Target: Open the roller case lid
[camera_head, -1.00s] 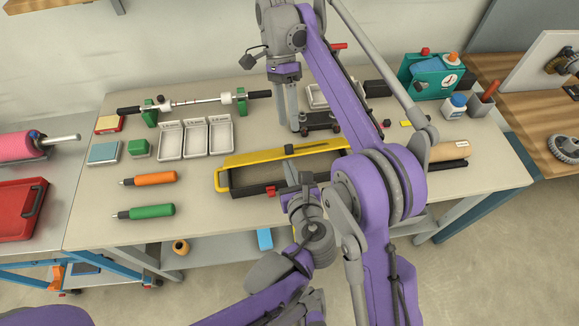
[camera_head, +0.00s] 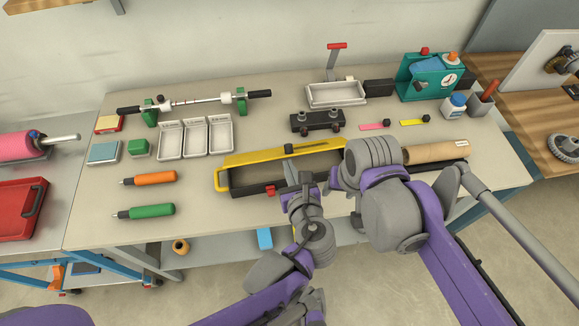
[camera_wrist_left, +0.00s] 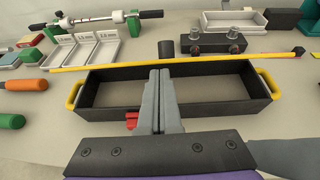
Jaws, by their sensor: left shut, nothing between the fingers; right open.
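The roller case (camera_head: 236,192) is a long black box with yellow end handles and a red catch (camera_head: 270,190). The left wrist view looks into its open, pale interior (camera_wrist_left: 110,94). A yellow strip (camera_head: 232,159) runs along its far edge, with a dark knob (camera_wrist_left: 166,49) near the middle. My left gripper (camera_head: 290,157) is shut and empty, its fingers reaching over the case. Its fingertips (camera_wrist_left: 159,72) appear just short of the knob; contact is unclear. My right gripper (camera_head: 345,198) is open, folded near the case's right end, partly hidden by its wrist.
Behind the case stand a black block with knobs (camera_head: 317,122) and a white tray (camera_head: 336,94). A brown roll (camera_head: 432,152) lies to the right. Orange (camera_head: 154,178) and green (camera_head: 151,211) handled tools lie left, below white bins (camera_head: 195,137).

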